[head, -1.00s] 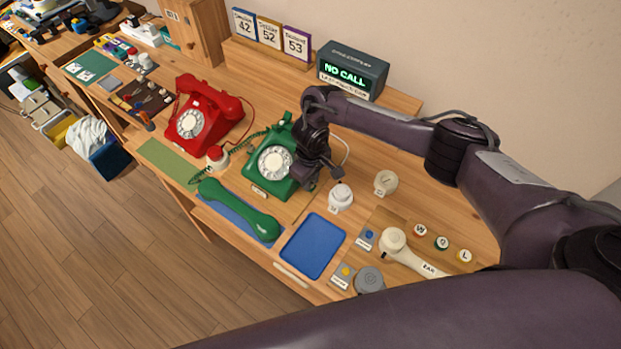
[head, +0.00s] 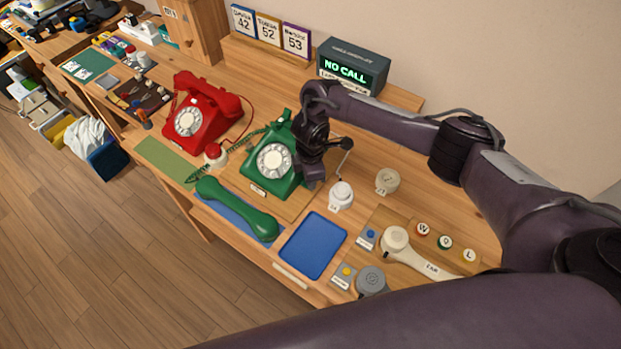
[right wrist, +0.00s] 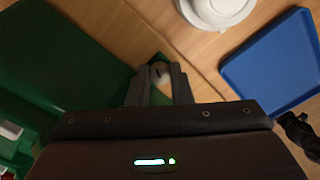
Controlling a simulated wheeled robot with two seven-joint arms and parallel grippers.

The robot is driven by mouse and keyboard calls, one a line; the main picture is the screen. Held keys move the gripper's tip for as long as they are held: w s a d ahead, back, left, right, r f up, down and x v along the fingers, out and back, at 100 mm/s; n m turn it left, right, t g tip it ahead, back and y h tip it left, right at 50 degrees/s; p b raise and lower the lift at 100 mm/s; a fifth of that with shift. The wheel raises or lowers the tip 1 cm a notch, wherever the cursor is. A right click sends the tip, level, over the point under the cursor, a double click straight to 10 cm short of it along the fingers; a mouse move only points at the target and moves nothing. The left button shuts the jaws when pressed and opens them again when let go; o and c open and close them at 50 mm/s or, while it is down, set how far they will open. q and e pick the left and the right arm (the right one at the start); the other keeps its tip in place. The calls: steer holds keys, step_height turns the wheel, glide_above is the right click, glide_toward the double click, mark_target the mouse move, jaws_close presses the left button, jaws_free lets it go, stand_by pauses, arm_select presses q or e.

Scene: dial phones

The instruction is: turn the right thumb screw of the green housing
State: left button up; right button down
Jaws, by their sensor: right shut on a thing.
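The green telephone housing (head: 284,167) with its white dial (head: 275,161) stands on the desk; it fills the left side of the right wrist view (right wrist: 60,60). My right gripper (head: 309,183) points down at the housing's right side. In the right wrist view its two fingers (right wrist: 159,88) are shut on the small pale thumb screw (right wrist: 160,73) beside the green wall. The screw has a dark mark and is partly hidden by the fingers. In the head view the wrist hides the screw. My left gripper is not in view.
The green handset (head: 237,209) lies in front of the housing. A blue tray (head: 313,245) is at the front right. A white round part (head: 341,194) stands close to my right gripper. A red phone (head: 201,115) is to the left, and a NO CALL display (head: 352,66) behind.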

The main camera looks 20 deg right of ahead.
steer(key=shift+n+b, duration=0.9)
steer(key=shift+n, duration=1.3)
steer(key=c, duration=1.3)
jaws_free()
steer(key=shift+r, duration=0.1)
steer(key=shift+r, duration=0.1)
